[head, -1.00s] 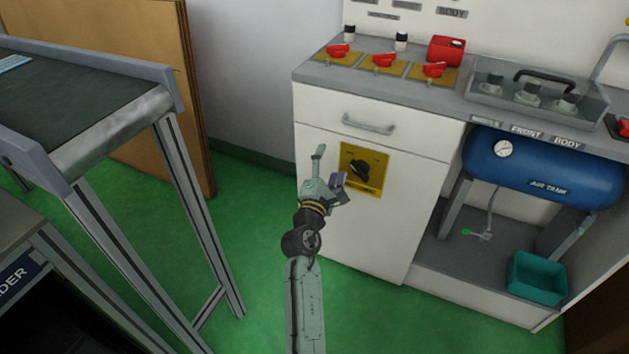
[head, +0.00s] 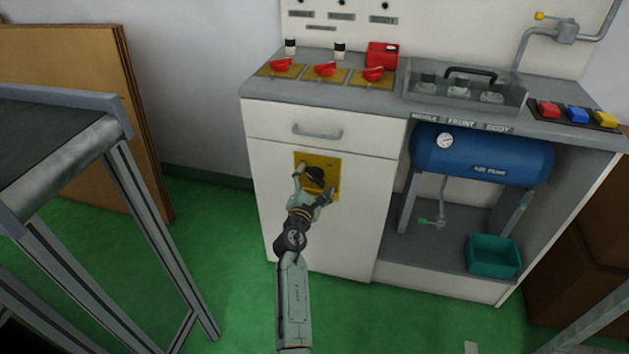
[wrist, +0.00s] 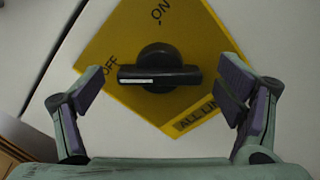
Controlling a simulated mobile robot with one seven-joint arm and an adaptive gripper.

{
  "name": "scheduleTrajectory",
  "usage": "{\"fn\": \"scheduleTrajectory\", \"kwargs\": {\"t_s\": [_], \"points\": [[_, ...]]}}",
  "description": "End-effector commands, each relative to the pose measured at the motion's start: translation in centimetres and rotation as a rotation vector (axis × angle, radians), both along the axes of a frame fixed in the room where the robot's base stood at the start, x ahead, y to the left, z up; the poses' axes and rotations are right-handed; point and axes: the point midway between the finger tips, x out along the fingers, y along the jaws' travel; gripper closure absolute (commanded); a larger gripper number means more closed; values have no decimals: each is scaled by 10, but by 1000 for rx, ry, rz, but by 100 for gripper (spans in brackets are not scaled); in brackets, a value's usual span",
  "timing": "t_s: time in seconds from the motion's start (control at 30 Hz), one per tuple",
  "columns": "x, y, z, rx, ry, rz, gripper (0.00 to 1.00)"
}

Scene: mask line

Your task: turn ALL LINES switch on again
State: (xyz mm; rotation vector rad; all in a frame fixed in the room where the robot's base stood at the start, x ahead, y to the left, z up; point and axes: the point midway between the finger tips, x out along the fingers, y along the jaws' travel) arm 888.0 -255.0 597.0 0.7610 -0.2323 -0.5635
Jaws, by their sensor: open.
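The ALL LINES switch is a black rotary knob (wrist: 158,62) on a yellow plate (wrist: 205,40). The plate reads OFF and ON, with "ALL LIN" at its cut-off lower edge. The knob's bar lies level in the wrist view, and its white mark is on the left, the side nearer OFF. In the head view the yellow plate (head: 331,163) is on the white cabinet door, with the knob (head: 316,174) partly behind my gripper. My gripper (wrist: 162,92) is open, one finger on each side of the bar; I see no contact.
The cabinet (head: 345,235) has a drawer handle (head: 318,132) above the plate. Red switches (head: 325,69) sit on its top. A blue air tank (head: 480,155) and a teal bin (head: 493,255) are at right. A conveyor (head: 75,160) stands at left.

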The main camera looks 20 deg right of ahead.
Motion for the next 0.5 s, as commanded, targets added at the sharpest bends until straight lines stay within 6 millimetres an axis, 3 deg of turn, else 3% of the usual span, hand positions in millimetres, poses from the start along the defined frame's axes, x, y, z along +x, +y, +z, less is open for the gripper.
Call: {"fn": "scheduleTrajectory", "kwargs": {"t_s": [0.37,0.5], "points": [[6,-4,0,1,-1,0,13],[6,-4,0,1,-1,0,22]]}}
